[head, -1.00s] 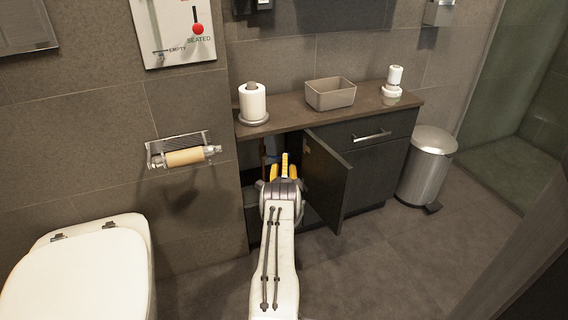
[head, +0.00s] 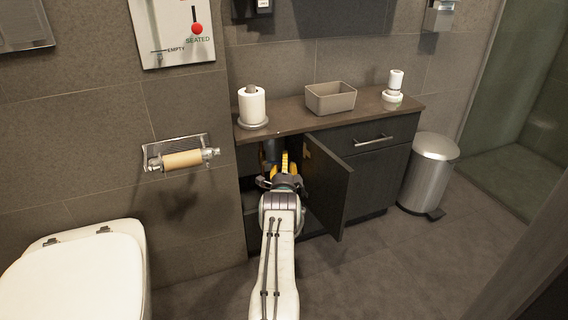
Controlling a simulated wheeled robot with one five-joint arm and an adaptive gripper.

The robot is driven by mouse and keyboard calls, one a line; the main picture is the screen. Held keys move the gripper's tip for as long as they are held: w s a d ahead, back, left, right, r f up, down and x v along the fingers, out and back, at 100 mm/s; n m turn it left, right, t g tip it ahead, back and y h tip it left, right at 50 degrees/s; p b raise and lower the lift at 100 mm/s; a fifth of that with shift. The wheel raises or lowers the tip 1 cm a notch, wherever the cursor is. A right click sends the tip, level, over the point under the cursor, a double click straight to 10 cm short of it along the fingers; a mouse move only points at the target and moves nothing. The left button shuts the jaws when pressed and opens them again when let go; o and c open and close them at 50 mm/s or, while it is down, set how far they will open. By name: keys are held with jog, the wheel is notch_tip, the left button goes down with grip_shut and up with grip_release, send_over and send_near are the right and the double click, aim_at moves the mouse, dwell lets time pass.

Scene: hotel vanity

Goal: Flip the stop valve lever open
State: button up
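My gripper (head: 284,160) reaches into the open vanity cabinet (head: 352,193), seen from behind along my arm. Its yellow fingers point into the dark space under the counter. I cannot tell whether they are apart or together, or whether they touch anything. The stop valve and its lever cannot be made out; the gripper and the shadow cover that area.
The cabinet door (head: 328,188) stands open just right of my gripper. The counter (head: 292,124) above holds a paper roll (head: 252,105), a bin-like box (head: 331,98) and a white dispenser. A toilet (head: 75,275) is at left, a metal bin (head: 430,172) at right.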

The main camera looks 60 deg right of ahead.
grip_shut()
dwell(0.5)
